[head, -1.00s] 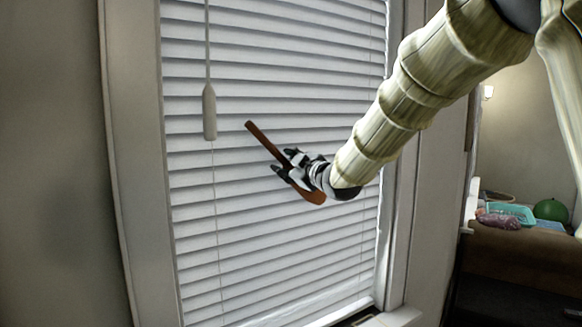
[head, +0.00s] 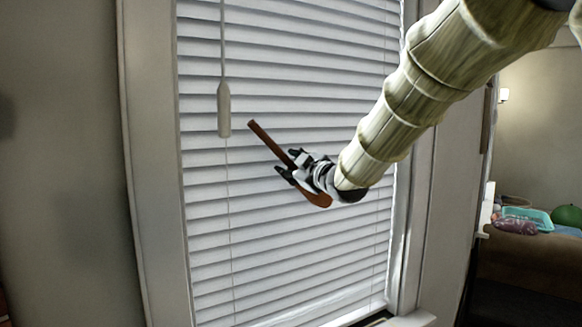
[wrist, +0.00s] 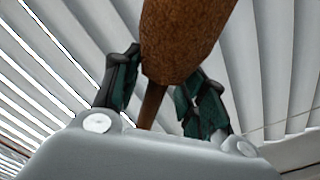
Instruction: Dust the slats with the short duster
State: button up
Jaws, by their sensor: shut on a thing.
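The short duster (head: 268,140) is a brown stick with a wider orange-brown end (head: 318,199). My gripper (head: 287,165) is shut on it around its middle. The stick's thin end points up and left in the head view, in front of the white blind slats (head: 290,235). In the wrist view the duster's thick brown end (wrist: 185,40) looms close to the camera, between the dark fingers, with slats (wrist: 60,60) behind. I cannot tell whether the duster touches the slats.
A white pull-cord handle (head: 224,110) hangs in front of the blind, left of the duster. The window frame (head: 150,180) borders the blind.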

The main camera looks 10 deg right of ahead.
jog(key=shift+b+v, duration=0.35)
jog(key=shift+v, duration=2.2)
jog(key=shift+r, duration=0.1)
jog(key=v, duration=0.3)
